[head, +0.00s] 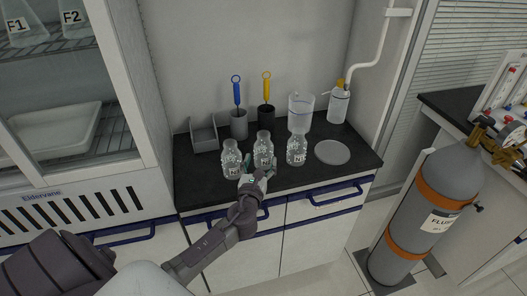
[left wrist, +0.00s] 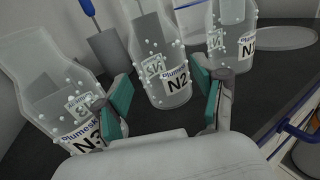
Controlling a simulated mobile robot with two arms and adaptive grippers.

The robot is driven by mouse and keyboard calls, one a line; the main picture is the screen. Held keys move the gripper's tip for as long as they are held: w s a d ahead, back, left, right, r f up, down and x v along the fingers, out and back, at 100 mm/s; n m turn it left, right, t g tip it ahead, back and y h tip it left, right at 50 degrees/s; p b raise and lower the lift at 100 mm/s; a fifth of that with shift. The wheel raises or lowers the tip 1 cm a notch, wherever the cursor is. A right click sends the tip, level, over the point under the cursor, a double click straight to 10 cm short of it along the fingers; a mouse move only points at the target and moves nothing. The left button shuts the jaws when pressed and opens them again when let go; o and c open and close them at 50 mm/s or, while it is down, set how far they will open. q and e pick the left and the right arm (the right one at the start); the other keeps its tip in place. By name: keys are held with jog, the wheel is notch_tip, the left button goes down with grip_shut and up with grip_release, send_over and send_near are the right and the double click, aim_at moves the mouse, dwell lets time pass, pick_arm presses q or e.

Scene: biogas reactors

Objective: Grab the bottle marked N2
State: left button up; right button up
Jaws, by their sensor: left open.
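The bottle marked N2 (left wrist: 170,88) is clear glass with a printed label. It stands upright in the middle of a row of three on the dark counter, and in the head view it is the middle bottle (head: 263,147). My left gripper (head: 256,167) is open just in front of it. In the left wrist view, the green-padded fingers (left wrist: 163,90) appear to either side of this bottle; I cannot tell whether they touch it. A bottle marked N3 (left wrist: 65,105) stands on the left. My right gripper is not in view.
Another similar bottle (head: 297,150) stands on the right; its label is hard to read. Behind are brushes in holders (head: 239,122), a clear beaker (head: 300,112) and a wash bottle (head: 339,103). A round plate (head: 332,152) lies at the right, and a gas cylinder (head: 420,210) stands beyond.

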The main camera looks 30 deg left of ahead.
aim_at(262, 159)
pick_arm(q)
jog(key=x, duration=0.3)
jog(key=shift+w, duration=0.3)
jog(key=c, duration=1)
jog(key=shift+r, duration=0.1)
